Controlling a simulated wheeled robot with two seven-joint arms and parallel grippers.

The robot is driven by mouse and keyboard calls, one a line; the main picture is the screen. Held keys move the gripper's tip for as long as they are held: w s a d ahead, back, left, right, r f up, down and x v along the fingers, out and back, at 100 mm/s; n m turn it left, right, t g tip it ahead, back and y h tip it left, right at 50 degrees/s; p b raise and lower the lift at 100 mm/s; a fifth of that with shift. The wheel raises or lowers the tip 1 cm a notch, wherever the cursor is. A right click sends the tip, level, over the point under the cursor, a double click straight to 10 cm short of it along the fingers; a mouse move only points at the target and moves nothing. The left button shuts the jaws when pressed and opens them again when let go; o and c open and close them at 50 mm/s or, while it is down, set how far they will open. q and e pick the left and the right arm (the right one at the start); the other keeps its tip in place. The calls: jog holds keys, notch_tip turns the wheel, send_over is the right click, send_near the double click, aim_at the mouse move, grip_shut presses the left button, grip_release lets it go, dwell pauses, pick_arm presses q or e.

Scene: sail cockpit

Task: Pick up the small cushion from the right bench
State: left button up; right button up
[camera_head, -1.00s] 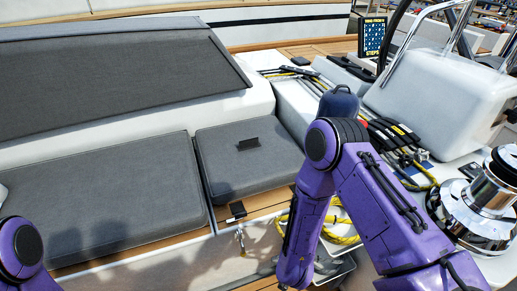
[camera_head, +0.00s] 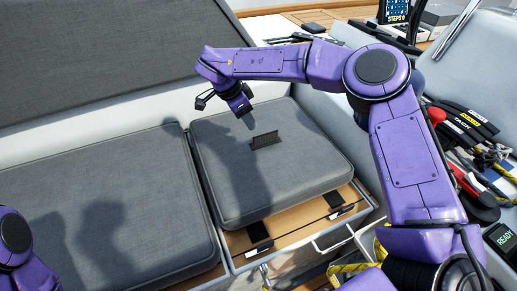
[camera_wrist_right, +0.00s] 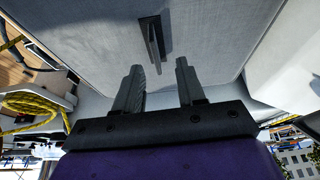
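The small grey cushion (camera_head: 305,170) lies on the wooden bench seat, to the right of a longer grey cushion. A short dark strap (camera_head: 264,140) stands up from its top. My right gripper (camera_head: 247,112) is above the cushion, behind and a little left of the strap. In the right wrist view my right gripper (camera_wrist_right: 160,66) is open with nothing between its fingers. The strap (camera_wrist_right: 152,40) lies beyond the fingertips there, on the grey cushion face (camera_wrist_right: 210,40). My left gripper is out of view; only part of its arm shows at lower left.
The long seat cushion (camera_head: 110,220) lies on the left, and a grey backrest (camera_head: 90,50) rises behind. Ropes and clutches (camera_head: 465,135) are at right. Two black latches and an open-framed bin sit in front of the small cushion.

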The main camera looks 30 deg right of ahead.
aim_at(265, 134)
jog(key=shift+s+d+f, duration=0.45)
jog(key=shift+d+f, duration=0.15)
jog(key=shift+s+d+f, duration=0.4)
jog(key=shift+d+f, duration=0.2)
jog(key=x, duration=0.2)
jog(key=b+x, duration=0.1)
jog(key=x, duration=0.4)
jog(key=shift+w+d+r, duration=0.1)
jog(key=shift+w+d, duration=0.2)
jog(key=shift+d, duration=0.1)
jog(key=shift+r, duration=0.1)
grip_shut()
